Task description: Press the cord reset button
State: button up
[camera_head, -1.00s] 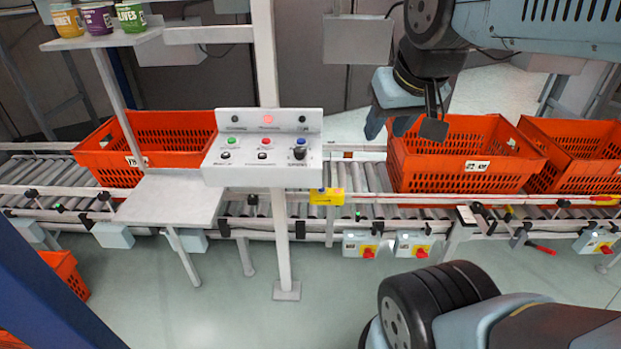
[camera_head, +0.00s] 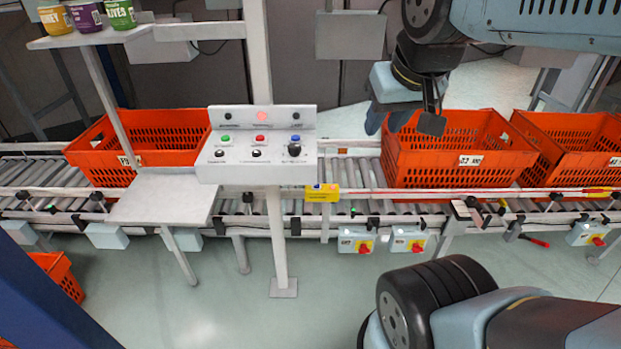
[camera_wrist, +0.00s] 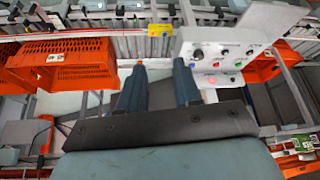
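A yellow switch box (camera_head: 322,194) with a small blue spot on top sits on the conveyor's near rail, and a red cord runs right from it. It also shows in the wrist view (camera_wrist: 160,30), beyond the fingertips. A white control panel (camera_head: 250,174) on a post carries green, red and blue buttons, black knobs and a lit red lamp. Its labels are too small to read, so I cannot tell which button is marked cord reset. My gripper (camera_head: 388,120) is open and empty, above and right of the panel. Its two fingers (camera_wrist: 159,68) are apart, touching nothing visible.
Orange totes (camera_head: 455,172) stand on the roller conveyor (camera_head: 350,172). A shelf with several cans (camera_head: 80,18) is at upper left. A small white table (camera_head: 165,200) stands left of the panel post (camera_head: 279,240). Grey boxes with red knobs (camera_head: 357,241) hang below the rail.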

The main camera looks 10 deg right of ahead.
grip_shut()
dwell(1.4)
